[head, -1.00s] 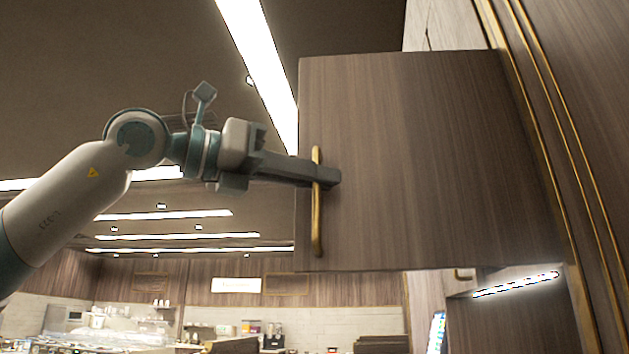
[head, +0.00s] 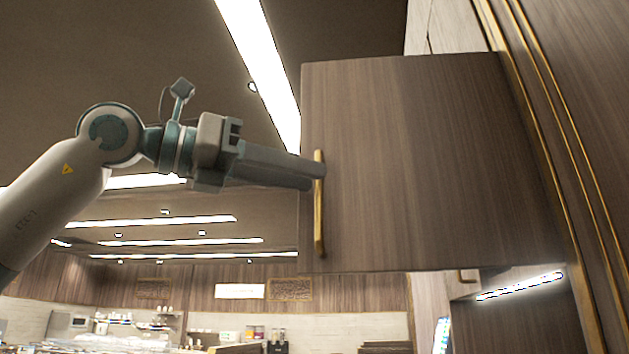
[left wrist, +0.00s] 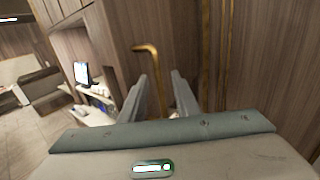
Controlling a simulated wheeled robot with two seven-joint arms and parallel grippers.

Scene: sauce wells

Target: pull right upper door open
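The upper door (head: 430,160) is a brown wood panel that appears swung out from the cabinet, with its far side by the gold-trimmed panel at right. Its upright gold handle (head: 319,215) is near the door's left edge. My left gripper (head: 315,172) is at the handle's upper part, with its fingertips just at or left of the bar; I cannot tell if they touch. In the left wrist view the two fingers are apart and the handle (left wrist: 155,62) shows between and beyond their tips. Nothing is visibly held. My right gripper is not in view.
A tall wood panel with gold strips (head: 560,120) stands at the right. A lit strip (head: 520,286) is under the cabinet below the door. The room left of the door is open, with a far counter (head: 140,335) in the background.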

